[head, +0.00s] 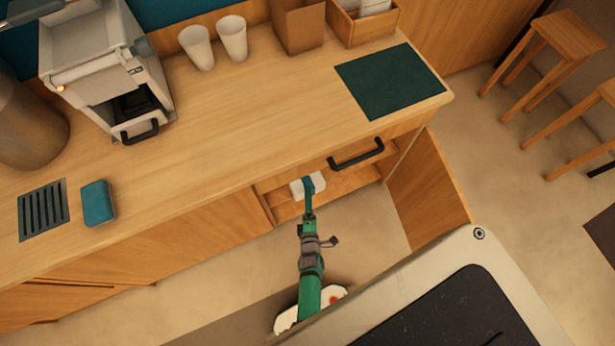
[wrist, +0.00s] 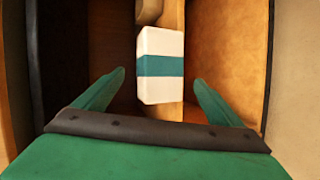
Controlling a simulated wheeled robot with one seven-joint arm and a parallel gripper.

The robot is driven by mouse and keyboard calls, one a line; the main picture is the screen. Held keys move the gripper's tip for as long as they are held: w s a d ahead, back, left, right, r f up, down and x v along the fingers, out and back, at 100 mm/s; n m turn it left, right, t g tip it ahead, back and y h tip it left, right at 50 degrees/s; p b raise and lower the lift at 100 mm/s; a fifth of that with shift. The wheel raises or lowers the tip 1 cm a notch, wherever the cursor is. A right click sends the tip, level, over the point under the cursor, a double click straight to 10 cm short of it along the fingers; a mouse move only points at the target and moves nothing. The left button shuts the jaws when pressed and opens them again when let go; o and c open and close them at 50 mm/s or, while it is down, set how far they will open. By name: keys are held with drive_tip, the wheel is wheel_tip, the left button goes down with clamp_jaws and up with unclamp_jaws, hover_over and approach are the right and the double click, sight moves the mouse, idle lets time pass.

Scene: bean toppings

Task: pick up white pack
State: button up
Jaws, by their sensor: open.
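The white pack (wrist: 160,42) has a green band around its middle and stands inside the cabinet, centred in the wrist view between and beyond my fingers. In the head view the white pack (head: 297,188) shows on the shelf, partly hidden by my gripper. My gripper (wrist: 160,95) is open, with one green finger to each side and nothing held. In the head view my gripper (head: 308,184) reaches into the open cabinet at the pack.
The cabinet door (head: 428,182) stands open at the right. The counter edge and a black handle (head: 356,154) lie above the opening. On the counter are a coffee machine (head: 105,70), two white cups (head: 214,42), a teal sponge (head: 97,203) and a dark mat (head: 390,80).

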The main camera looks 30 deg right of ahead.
sight(317, 183)
drive_tip(key=shift+x, duration=2.5)
drive_tip(key=shift+s+f, duration=0.1)
drive_tip(key=shift+s, duration=0.1)
drive_tip(key=c, duration=1.1)
